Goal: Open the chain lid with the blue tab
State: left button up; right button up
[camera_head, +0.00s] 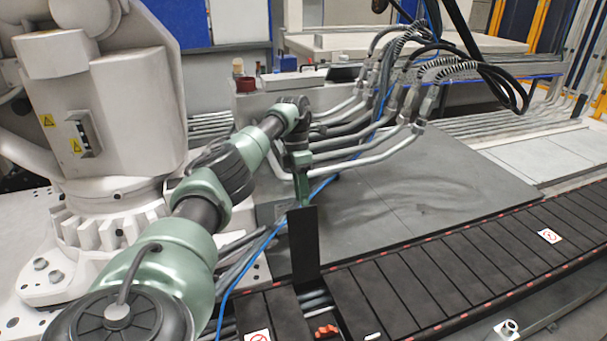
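A dark cable chain (440,281) with flat black lids runs from the bottom centre to the right edge. One lid (304,243) stands upright out of the row, over a gap where cables and a red-orange part (326,331) show. I cannot make out a blue tab on any lid. My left arm reaches in from the bottom left. Its gripper (301,197) points down at the top edge of the upright lid and seems to meet it. The fingers are too small and edge-on to tell whether they are open or shut. My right gripper is not in view.
A large white robot (120,130) stands at the left. Bent grey pipes and black hoses (385,95) rise behind my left gripper. A blue cable (246,279) runs beside my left arm. A flat grey plate (400,190) lies clear behind the chain.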

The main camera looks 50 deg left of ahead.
pick_arm(q)
jog(key=p+v, duration=0.1)
jog(key=v, duration=0.5)
jog(key=shift+s+d+r, duration=0.2)
jog(key=shift+s+r, duration=0.15)
jog(key=shift+r, duration=0.15)
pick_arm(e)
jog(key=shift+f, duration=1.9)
